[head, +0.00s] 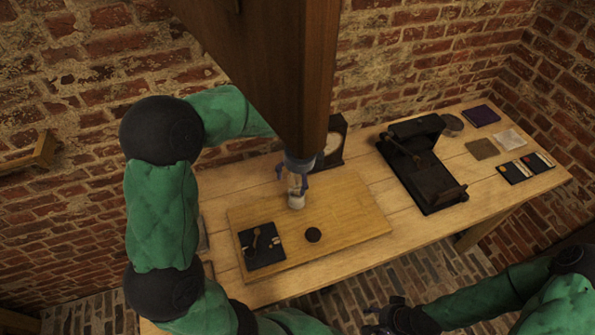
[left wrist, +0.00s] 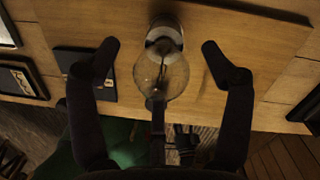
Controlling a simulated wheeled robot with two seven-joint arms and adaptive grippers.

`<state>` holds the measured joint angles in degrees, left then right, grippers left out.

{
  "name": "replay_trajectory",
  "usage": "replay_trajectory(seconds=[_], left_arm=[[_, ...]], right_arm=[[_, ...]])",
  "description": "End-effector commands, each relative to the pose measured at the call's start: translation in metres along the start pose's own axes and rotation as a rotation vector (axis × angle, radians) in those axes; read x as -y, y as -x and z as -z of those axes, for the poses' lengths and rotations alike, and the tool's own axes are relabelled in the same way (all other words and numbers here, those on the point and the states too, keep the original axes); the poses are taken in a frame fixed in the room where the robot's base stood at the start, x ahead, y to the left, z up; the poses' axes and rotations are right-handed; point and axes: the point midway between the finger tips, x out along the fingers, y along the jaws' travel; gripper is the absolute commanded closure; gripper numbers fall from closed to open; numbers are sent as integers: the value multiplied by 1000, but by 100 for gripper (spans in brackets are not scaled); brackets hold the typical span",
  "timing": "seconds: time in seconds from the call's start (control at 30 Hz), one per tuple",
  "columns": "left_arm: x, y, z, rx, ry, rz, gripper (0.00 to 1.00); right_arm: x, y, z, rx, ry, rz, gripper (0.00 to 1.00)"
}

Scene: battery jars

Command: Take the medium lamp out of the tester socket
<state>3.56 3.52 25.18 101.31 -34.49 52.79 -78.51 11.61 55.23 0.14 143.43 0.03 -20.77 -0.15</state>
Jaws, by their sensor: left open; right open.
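The lamp is a clear glass bulb (left wrist: 160,75) in the left wrist view, with its pale round base or socket (left wrist: 163,37) beyond it. In the head view the glass (head: 296,184) stands upright above a pale socket (head: 297,202) on the wooden board. My left gripper (head: 299,168) is open above it, partly hidden by the dark wooden beam. In the left wrist view its open fingers (left wrist: 162,60) stand on either side of the bulb, with gaps on both sides. My right gripper (head: 384,320) is open and empty near the bottom edge, away from the lamp.
A black apparatus (head: 422,165) stands to the right, with small flat items (head: 482,149) beyond. A dial box (head: 334,140) stands behind. The wooden beam (head: 300,70) blocks the upper middle.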

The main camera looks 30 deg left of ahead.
Motion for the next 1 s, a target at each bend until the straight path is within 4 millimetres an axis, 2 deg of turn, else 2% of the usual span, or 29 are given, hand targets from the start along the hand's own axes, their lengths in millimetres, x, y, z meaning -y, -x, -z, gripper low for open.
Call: replay_trajectory(seconds=[0.13,0.43,0.47,0.7,0.87,1.0], left_arm=[[0,-9,0,-1,1,1,20],[0,-10,0,0,0,1,20],[0,-10,0,0,0,1,23],[0,-10,0,0,0,1,89],[0,-10,0,1,13,-1,89],[0,-10,2,12,125,-16,89]], right_arm=[[-1,-3,0,0,0,0,46],[-1,-3,0,0,0,0,46],[-1,-3,0,0,0,0,46],[-1,-3,0,0,0,0,46],[-1,-3,0,0,0,0,46],[-2,-4,0,0,0,0,46]])
